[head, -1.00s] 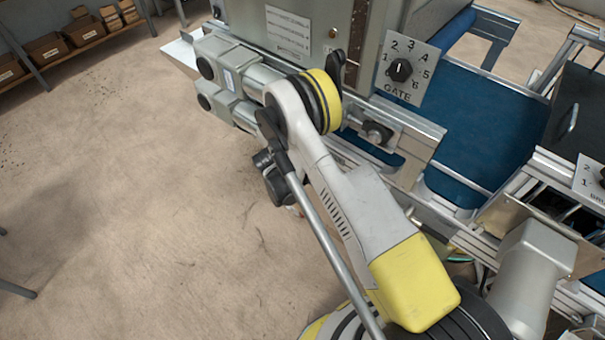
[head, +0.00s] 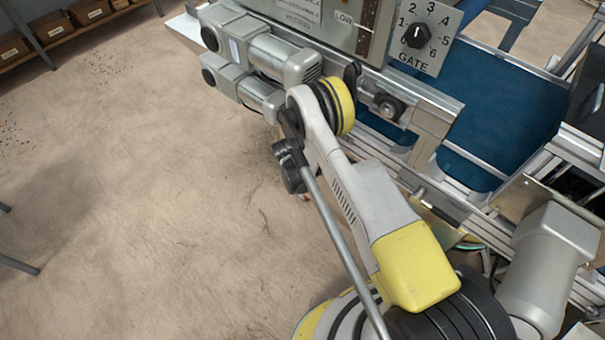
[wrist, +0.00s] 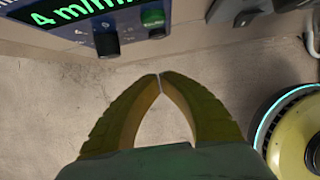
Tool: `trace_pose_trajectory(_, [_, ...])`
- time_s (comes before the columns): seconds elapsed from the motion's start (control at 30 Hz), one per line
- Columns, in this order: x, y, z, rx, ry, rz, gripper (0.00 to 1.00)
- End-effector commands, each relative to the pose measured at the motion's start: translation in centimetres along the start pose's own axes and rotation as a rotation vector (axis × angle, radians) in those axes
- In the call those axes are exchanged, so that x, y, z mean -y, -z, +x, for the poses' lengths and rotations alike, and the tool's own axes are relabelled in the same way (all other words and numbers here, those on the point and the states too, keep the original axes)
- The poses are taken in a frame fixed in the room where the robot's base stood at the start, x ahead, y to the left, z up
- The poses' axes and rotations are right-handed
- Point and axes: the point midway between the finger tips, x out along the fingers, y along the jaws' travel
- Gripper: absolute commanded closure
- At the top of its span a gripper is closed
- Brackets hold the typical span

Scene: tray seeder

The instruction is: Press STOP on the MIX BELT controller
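The blue controller (wrist: 75,12) shows at the top left of the wrist view, cut off by the frame edge. Its green display reads about "4 m/min". A dark knob (wrist: 107,43) and a green button (wrist: 153,18) are on its face. I see no STOP label or red button in view. My gripper (wrist: 160,77) is in the middle of the wrist view, below and right of the controller and apart from it. Its two yellow-green fingers meet at the tips with nothing held. The head view shows neither my fingers nor this controller.
In the head view, the machine's GATE dial (head: 417,36) and blue belt (head: 500,105) are at the upper right. Grey motors (head: 262,58) jut out on the left. The floor (head: 140,190) is clear at left. A grey fitting (wrist: 240,10) is at the wrist view's top right.

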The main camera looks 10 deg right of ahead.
Motion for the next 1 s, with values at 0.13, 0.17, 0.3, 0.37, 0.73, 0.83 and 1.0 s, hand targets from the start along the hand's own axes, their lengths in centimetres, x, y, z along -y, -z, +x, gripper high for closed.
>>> trace_pose_trajectory(0.13, [0.1,-2.3,0.8,0.0,0.001,0.004,1.0])
trace_pose_trajectory(0.17, [0.1,-2.5,0.9,0.0,0.001,0.003,1.0])
trace_pose_trajectory(0.3, [0.1,-3.4,1.1,0.0,0.001,0.001,1.0])
trace_pose_trajectory(0.37, [0.1,-3.5,1.1,0.0,0.001,0.001,1.0])
trace_pose_trajectory(0.73, [0.1,-4.0,1.2,0.0,0.001,0.002,1.0])
trace_pose_trajectory(0.83, [0.1,-5.0,1.6,0.0,0.001,0.003,1.0])
trace_pose_trajectory(1.0, [0.1,-5.3,1.7,0.002,0.0,0.001,1.0])
